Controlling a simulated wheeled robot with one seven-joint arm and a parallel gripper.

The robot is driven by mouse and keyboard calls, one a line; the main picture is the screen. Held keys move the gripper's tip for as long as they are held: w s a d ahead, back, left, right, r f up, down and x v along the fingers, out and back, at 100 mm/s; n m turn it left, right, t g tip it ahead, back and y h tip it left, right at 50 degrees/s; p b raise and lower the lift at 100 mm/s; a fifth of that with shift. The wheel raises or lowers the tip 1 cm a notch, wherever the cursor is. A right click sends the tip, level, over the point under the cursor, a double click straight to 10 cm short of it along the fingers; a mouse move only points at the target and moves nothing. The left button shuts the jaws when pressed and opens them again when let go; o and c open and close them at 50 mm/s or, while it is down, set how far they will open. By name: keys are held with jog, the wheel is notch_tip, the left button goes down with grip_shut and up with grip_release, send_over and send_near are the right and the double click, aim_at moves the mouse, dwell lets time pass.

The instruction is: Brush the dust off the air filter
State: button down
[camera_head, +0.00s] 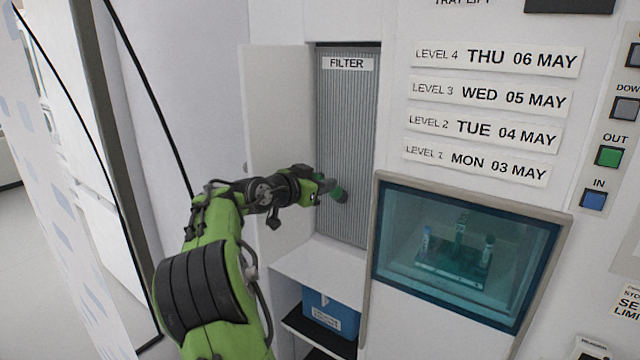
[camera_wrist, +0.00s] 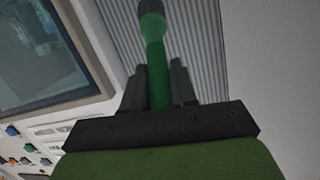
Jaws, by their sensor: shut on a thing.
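The air filter (camera_head: 347,130) is a tall grey ribbed panel labelled FILTER, standing upright in an open recess. Its ribs also show in the wrist view (camera_wrist: 200,50). My gripper (camera_head: 322,186) is in front of the filter's lower half. In the wrist view my gripper (camera_wrist: 159,88) is shut on the green handle of a brush (camera_wrist: 157,65). The brush's dark round head (camera_wrist: 151,8) points away from the gripper, over the ribs. In the head view the brush (camera_head: 340,194) is small beside the fingers. I cannot tell whether its head touches the filter. No dust can be made out.
An open white door (camera_head: 278,130) stands left of the recess. Below the filter are a white ledge (camera_head: 325,265) and a blue box (camera_head: 331,314) on a shelf. A framed window (camera_head: 465,255) with tubes in a rack is on the right, below date labels. Green and blue buttons are farther right.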

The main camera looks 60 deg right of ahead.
jog(key=w+p, duration=0.1)
jog(key=w, duration=0.1)
jog(key=w+p, duration=0.1)
jog(key=shift+w+d+p, duration=0.3)
jog(key=shift+w+p, duration=0.05)
jog(key=shift+s, duration=0.15)
